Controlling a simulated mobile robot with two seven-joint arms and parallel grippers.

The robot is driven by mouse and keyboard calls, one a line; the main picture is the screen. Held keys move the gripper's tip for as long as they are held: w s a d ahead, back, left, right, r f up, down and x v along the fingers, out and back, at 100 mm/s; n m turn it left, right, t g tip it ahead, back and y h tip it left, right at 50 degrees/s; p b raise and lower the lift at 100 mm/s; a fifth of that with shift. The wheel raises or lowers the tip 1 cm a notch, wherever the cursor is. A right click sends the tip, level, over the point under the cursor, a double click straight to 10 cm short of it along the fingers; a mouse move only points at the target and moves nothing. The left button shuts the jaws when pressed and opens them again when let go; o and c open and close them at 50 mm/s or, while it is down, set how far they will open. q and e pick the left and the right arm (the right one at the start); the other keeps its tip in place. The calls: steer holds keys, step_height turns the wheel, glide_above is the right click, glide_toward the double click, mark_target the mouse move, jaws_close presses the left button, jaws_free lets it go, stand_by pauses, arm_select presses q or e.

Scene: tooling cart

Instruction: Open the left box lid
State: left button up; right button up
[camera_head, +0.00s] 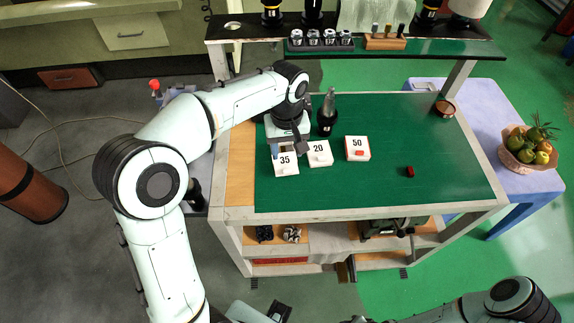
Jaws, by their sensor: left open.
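The left box (285,168) is white, marked 35, and sits on the green tabletop of the cart. Its lid looks closed, though its back edge is partly hidden by my gripper. My left gripper (286,149) is open, pointing down at the back edge of this box. I cannot tell whether its fingers touch the lid. A white box marked 20 (319,159) is just to the right, and a white box marked 50 (357,156) with a small red piece on it is further right.
A dark tool holder (326,122) stands behind the boxes, close to my left gripper. A small red block (410,172) lies right of the boxes. The right part of the green top (450,175) is mostly clear. A shelf (430,47) with tools runs along the back.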

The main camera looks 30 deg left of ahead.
mark_target(287, 170)
arm_select(q)
step_height(287, 170, down, 8)
steer(key=shift+f+b, duration=0.1)
steer(key=shift+b, duration=0.25)
steer(key=shift+c, duration=0.3)
